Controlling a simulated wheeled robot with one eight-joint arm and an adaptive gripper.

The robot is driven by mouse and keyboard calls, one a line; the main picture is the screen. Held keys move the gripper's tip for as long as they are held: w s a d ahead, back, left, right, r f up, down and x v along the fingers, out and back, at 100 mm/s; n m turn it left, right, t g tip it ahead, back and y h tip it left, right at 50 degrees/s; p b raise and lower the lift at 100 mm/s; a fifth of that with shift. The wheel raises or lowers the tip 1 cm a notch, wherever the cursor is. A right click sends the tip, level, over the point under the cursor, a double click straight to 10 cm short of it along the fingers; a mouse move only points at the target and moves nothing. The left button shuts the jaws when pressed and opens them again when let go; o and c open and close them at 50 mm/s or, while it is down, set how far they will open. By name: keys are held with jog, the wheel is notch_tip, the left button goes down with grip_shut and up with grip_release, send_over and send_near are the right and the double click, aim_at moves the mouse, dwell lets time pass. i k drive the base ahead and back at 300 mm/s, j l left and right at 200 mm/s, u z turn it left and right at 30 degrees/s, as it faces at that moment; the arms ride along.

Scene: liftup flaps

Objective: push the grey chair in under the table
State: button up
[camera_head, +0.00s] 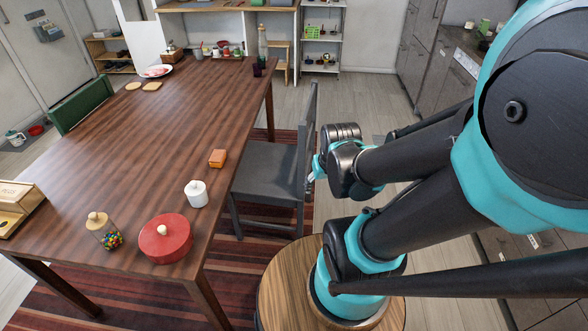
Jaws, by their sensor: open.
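The grey chair (270,168) stands at the right side of the brown wooden table (190,110), its backrest on the side away from the table. The front edge of its seat is at or just under the table edge; the rest of the seat and the backrest are outside. My gripper (313,176) is at the backrest's outer side, low and close to it. The fingers are small and partly hidden by my wrist, and nothing shows held in them. I cannot tell whether they touch the backrest.
A round wooden top (285,290) shows below my arm. A green chair (80,103) is at the far left side. The floor beyond the grey chair is clear.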

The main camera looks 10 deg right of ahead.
aim_at(271, 174)
jog(key=l+z, duration=0.3)
jog(key=l, duration=0.15)
jog(key=i+l+z, duration=0.1)
jog(key=l+z, duration=0.25)
jog(key=i+l+z, duration=0.1)
jog(key=l+z, duration=0.2)
jog(key=l, duration=0.25)
